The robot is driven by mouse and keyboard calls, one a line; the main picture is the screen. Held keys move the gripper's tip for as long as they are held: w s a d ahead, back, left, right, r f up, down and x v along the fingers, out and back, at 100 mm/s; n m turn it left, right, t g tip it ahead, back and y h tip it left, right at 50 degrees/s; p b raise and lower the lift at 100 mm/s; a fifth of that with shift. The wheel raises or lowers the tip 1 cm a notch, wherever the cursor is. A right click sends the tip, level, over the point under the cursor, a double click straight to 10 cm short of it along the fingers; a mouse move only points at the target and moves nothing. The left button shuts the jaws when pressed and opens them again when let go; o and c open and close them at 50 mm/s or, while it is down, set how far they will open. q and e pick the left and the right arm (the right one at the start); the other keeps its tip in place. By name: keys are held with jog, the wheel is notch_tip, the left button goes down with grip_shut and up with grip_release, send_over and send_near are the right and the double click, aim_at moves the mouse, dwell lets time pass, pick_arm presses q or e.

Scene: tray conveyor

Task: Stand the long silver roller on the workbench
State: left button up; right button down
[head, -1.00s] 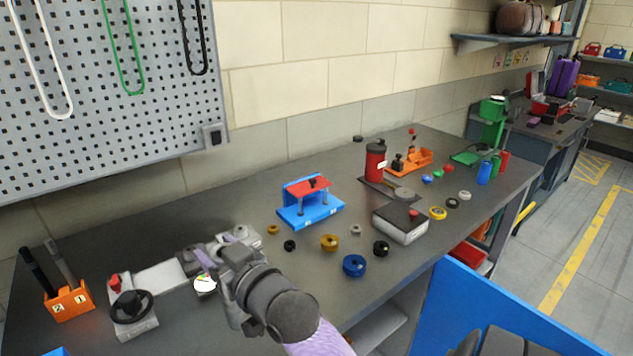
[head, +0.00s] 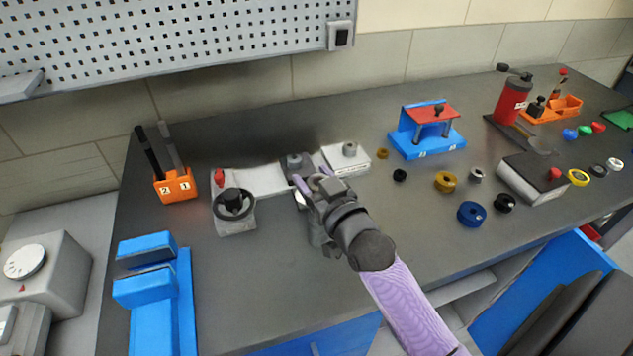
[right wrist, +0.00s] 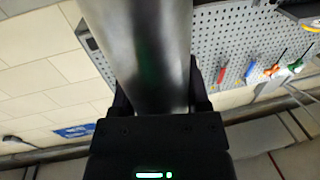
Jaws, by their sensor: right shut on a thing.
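The long silver roller (right wrist: 150,50) fills the middle of the right wrist view as a broad, shiny cylinder. My right gripper (right wrist: 160,98) is shut on it, with one dark finger on each side. In the head view my right gripper (head: 318,184) is over the front middle of the workbench (head: 290,285). There the gripper and arm hide most of the roller, and I cannot tell its tilt or whether it touches the bench. My left gripper is not in view.
A grey fixture with a black handwheel (head: 233,203) and a white block (head: 347,158) lie close to the gripper. An orange pen holder (head: 176,186) and blue vise (head: 150,270) stand left. A blue stand (head: 426,145) and several small rings are right. The front bench between is clear.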

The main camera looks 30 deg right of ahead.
jog(key=shift+r, duration=0.1)
jog(key=shift+c, duration=0.3)
grip_release()
jog(key=shift+s, duration=0.1)
jog(key=s+p, duration=0.1)
jog(key=s, duration=1)
jog(key=shift+s+a+p, duration=0.3)
jog(key=shift+s+a, duration=0.05)
jog(key=shift+s, duration=0.05)
